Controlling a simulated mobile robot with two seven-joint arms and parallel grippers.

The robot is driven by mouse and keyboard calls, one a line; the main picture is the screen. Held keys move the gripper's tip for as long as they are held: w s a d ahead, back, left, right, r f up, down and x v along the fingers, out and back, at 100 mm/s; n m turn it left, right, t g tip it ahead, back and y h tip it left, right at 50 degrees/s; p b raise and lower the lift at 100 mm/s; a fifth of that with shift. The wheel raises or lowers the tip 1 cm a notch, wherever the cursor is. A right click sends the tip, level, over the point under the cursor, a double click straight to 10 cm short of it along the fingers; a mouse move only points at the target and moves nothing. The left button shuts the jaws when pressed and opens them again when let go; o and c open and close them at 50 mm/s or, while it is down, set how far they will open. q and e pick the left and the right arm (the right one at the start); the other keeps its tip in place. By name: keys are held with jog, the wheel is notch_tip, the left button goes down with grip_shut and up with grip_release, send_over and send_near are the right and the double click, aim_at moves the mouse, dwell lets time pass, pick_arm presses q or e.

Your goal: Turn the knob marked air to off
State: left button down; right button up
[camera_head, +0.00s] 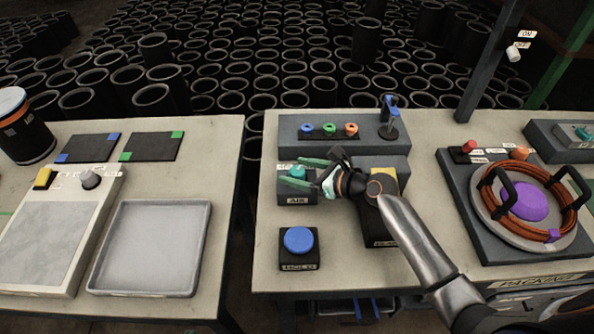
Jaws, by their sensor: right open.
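The knob marked AIR (298,172) is teal and sits on a dark box with an AIR label (297,201) on its front, left of centre on the right-hand bench. My right gripper (291,171) comes in from the right, with its green fingers apart on either side of the knob in the picture. The fingers and hand cover part of the box. I cannot tell whether they touch the knob, nor which way the knob points. My left gripper is out of the picture.
A grey rack (290,135) with coloured rings stands behind. A dark box with a yellow top (383,181) lies under my forearm. A coil of orange hose (489,190) is at the right. Bare bench lies around the HOLD box.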

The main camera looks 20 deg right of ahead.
jog(key=shift+w+a+f, duration=0.1)
jog(key=shift+w+a, duration=0.05)
jog(key=shift+w, duration=0.05)
grip_shut()
dwell(0.6)
